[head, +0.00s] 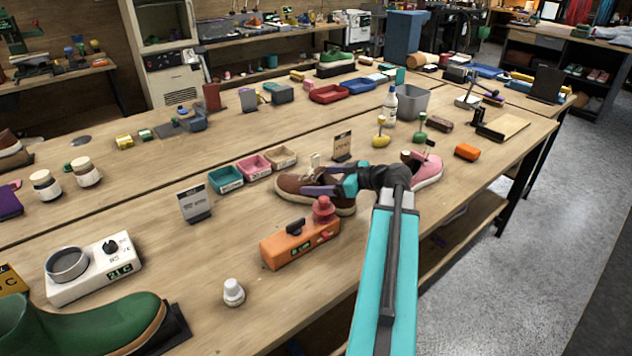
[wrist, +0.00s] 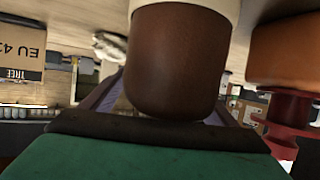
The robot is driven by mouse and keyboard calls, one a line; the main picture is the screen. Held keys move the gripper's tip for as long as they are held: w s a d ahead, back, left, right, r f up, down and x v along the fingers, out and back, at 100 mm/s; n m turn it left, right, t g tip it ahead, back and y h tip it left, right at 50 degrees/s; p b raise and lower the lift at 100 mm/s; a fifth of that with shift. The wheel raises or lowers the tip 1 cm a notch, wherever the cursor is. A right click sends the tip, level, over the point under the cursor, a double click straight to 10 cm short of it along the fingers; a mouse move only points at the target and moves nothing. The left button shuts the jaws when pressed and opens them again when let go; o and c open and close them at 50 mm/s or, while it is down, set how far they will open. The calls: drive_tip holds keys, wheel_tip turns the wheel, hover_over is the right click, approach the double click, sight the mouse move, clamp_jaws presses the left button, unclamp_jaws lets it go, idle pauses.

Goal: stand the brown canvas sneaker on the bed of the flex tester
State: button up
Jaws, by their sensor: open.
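The brown canvas sneaker (head: 292,183) with a pale sole lies on the long bench in the head view, beside the orange device. In the wrist view its brown upper (wrist: 180,60) fills the middle, with a strip of the pale sole above. My gripper (head: 322,188) is at the sneaker, its purple fingers open with one on each side of the brown upper. Contact cannot be told. The sneaker's near side is partly hidden by my gripper. I cannot tell surely which device is the flex tester; a wooden board with dark fittings (head: 503,126) stands at the far right.
The orange device (head: 300,245) with a red knob is close in front of the sneaker. A pink sneaker (head: 428,171) stands to the right, behind my arm. Small trays (head: 254,167) and a sign card (head: 342,146) stand behind. Bare bench lies left of the orange device.

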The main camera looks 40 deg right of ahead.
drive_tip(key=b+v, duration=0.1)
drive_tip(key=v, duration=0.9)
drive_tip(key=shift+s, duration=0.3)
